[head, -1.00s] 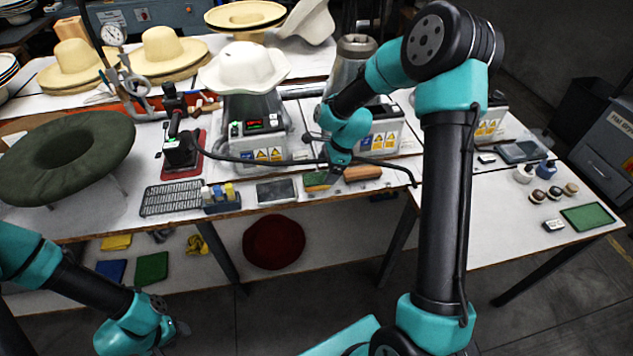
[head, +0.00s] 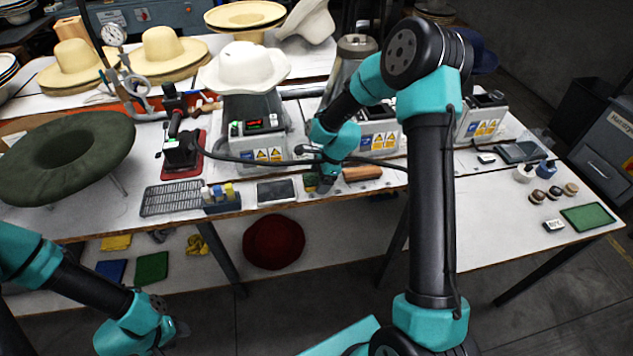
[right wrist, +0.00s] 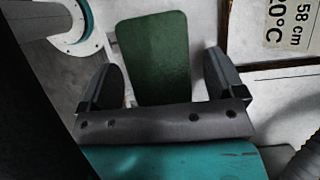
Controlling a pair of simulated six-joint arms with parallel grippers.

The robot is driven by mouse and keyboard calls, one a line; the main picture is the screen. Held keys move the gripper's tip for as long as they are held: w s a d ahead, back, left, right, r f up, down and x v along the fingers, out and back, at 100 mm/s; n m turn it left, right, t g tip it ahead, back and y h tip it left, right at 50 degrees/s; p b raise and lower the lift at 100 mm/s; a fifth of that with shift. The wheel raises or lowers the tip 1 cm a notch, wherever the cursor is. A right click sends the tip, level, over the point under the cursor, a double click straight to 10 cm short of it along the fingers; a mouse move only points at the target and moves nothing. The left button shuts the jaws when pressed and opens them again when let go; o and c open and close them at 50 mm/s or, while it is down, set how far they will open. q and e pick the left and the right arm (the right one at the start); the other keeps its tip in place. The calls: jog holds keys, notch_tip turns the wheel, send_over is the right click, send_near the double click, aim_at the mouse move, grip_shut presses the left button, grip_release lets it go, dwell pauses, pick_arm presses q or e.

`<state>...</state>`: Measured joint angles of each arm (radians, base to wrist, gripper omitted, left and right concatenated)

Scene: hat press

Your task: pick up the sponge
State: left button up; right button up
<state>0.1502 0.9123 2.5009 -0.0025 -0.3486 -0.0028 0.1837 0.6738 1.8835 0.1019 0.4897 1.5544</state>
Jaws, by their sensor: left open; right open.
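The sponge (head: 310,182) lies near the front edge of the table, mostly hidden behind my right gripper in the head view. Its green face (right wrist: 152,40) shows clearly in the right wrist view, between and beyond the open fingers. My right gripper (head: 326,185) is right over it, open and empty; its fingers (right wrist: 162,62) stand on either side of the green face with gaps. I cannot tell how high the fingertips are above the table. My left gripper (head: 178,332) is open at the lower left, away from the table top.
A wooden-backed brush (head: 363,173) lies close to the right of the sponge. A grey flat pad (head: 276,192) lies to its left, with a small bottle rack (head: 221,203) beyond. Press machines (head: 258,130) stand behind. A cable runs across near my right wrist.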

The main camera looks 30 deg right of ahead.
aim_at(315, 178)
jog(key=c, duration=1)
jog(key=shift+r, duration=0.15)
jog(key=shift+r, duration=0.7)
notch_tip(315, 178, up, 2)
jog(key=shift+r, duration=0.1)
jog(key=s+a, duration=0.4)
jog(key=s, duration=0.3)
jog(key=s+a+r, duration=0.1)
jog(key=s+a, duration=0.3)
jog(key=s, duration=0.3)
